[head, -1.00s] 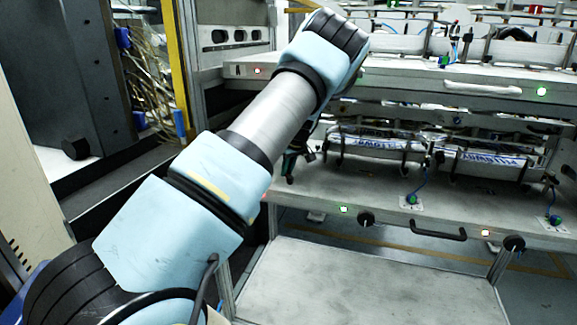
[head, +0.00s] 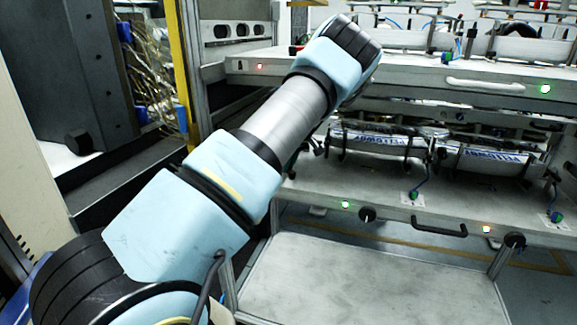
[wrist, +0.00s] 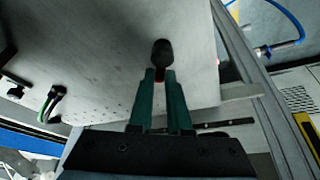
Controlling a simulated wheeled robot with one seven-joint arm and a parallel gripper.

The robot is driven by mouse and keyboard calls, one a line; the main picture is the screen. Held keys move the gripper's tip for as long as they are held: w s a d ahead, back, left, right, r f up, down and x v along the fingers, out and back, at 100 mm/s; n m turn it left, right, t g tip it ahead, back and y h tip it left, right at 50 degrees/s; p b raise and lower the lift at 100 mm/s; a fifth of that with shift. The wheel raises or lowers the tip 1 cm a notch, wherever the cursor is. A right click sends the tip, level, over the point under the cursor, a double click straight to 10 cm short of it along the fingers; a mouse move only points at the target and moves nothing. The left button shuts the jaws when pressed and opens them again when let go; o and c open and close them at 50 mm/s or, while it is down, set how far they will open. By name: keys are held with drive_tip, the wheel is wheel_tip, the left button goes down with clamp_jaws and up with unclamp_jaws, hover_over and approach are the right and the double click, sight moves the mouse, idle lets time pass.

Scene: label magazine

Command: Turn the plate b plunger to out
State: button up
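In the wrist view a black plunger knob (wrist: 162,53) with a bit of red at its base stands out from a pale metal plate (wrist: 110,45). My gripper (wrist: 160,78) has two green fingers that lie one on each side of the knob's base. A narrow gap shows between the fingers. I cannot tell whether they touch the plunger. No label shows that this is plate b. In the head view my arm hides most of my gripper and this plunger.
The upper shelf (head: 400,80) has a white handle (head: 486,85). A grey metal frame rail (wrist: 245,60) is right of the plate in the wrist view.

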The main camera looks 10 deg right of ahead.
drive_tip(key=o, duration=0.4)
drive_tip(key=shift+o, duration=0.2)
drive_tip(key=shift+s+r, duration=0.1)
drive_tip(key=shift+s+d+r+b, duration=0.1)
drive_tip(key=shift+d+r+b, duration=0.15)
drive_tip(key=shift+b, duration=0.25)
drive_tip(key=s+d+b, duration=0.1)
drive_tip(key=s+d, duration=0.1)
drive_tip(key=s, duration=0.1)
drive_tip(key=s+d+b, duration=0.1)
drive_tip(key=s+d, duration=0.1)
drive_tip(key=s, duration=0.1)
drive_tip(key=s+d+b, duration=0.1)
drive_tip(key=s+d, duration=0.1)
drive_tip(key=s, duration=0.2)
drive_tip(key=shift+s+d+r, duration=0.1)
drive_tip(key=shift+r, duration=0.1)
